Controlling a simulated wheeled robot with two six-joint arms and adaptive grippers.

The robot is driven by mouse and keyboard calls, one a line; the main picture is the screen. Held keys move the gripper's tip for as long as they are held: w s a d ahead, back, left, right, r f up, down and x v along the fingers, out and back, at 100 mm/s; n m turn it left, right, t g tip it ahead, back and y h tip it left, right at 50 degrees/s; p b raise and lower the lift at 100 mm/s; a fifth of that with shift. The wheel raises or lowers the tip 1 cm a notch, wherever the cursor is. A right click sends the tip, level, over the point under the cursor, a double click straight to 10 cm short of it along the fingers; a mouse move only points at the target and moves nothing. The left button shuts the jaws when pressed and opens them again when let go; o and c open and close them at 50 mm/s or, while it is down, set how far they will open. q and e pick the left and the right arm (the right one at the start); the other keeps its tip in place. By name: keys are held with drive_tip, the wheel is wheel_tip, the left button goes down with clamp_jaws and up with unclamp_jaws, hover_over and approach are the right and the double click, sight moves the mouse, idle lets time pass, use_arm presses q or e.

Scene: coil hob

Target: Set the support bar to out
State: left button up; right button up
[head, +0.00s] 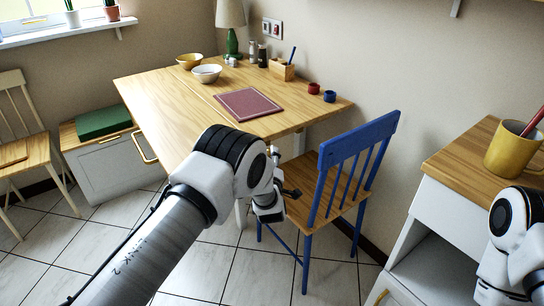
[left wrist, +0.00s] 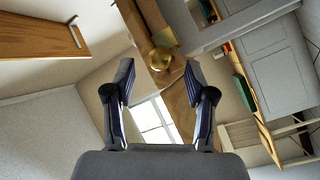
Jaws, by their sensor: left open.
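The wooden table (head: 170,110) stands against the wall with a seam across its top. I cannot pick out the support bar with certainty; the space under the table is largely hidden by its top and my left arm. A white leg or upright (head: 240,212) shows below the table behind my arm. My left gripper (head: 290,192) is by the table's near right side, left of the blue chair's seat, partly hidden by my arm. In the left wrist view its fingers (left wrist: 158,75) are apart with nothing between them. My right gripper is out of view.
The blue chair (head: 325,190) stands close to the right of my left gripper. Bowls, a red mat (head: 248,103) and small items lie on the table. A cabinet with a mug (head: 512,155) is at right.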

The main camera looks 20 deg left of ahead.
use_arm(q)
drive_tip(key=x, duration=0.3)
drive_tip(key=shift+d+f, duration=0.1)
drive_tip(key=shift+w, duration=0.4)
clamp_jaws()
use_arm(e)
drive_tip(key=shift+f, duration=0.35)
use_arm(q)
drive_tip(key=shift+s+a, duration=0.15)
drive_tip(key=shift+a, duration=0.15)
